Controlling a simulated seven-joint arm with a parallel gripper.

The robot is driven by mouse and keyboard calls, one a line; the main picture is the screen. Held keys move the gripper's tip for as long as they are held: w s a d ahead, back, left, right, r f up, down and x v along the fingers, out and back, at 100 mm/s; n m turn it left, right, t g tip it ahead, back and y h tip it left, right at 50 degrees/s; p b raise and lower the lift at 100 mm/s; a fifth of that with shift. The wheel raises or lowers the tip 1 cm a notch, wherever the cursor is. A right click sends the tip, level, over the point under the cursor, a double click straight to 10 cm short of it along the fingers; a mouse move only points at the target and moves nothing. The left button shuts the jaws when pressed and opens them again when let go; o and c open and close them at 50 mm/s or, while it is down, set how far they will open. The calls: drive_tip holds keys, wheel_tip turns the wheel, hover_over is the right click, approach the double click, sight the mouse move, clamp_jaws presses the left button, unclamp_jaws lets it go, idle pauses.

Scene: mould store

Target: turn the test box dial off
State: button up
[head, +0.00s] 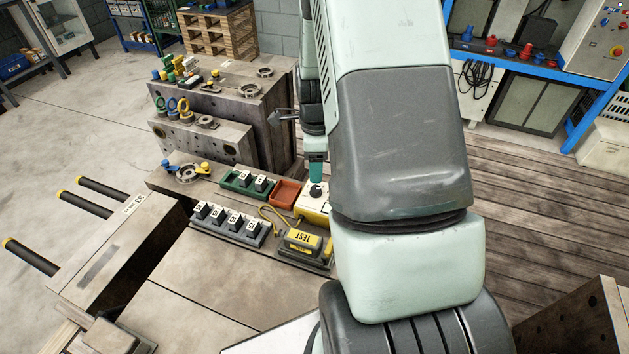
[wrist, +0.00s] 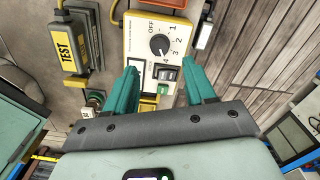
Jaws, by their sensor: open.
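The test box (wrist: 140,60) is cream with a yellow edge and fills the upper middle of the wrist view. Its round black dial (wrist: 160,45) has OFF and the numbers 1 to 4 around it; its white mark seems to point down towards 4. My gripper (wrist: 160,67) is open, its teal fingers apart at the dial's lower left and lower right, with nothing between them gripped. In the head view the box (head: 312,208) and dial (head: 315,190) show beside my arm, which hides the box's right part. My gripper (head: 316,172) is just behind the dial there.
A yellow TEST unit (head: 303,242) with a yellow cable lies beside the box. A red tray (head: 285,193), a green rack (head: 248,184) and a grey rack (head: 228,223) of numbered blocks stand left of it. A steel mould block (head: 220,110) rises behind.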

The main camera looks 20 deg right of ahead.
sight(316, 188)
wheel_tip(316, 188, down, 7)
drive_tip(key=shift+r, duration=0.1)
idle(0.3)
clamp_jaws()
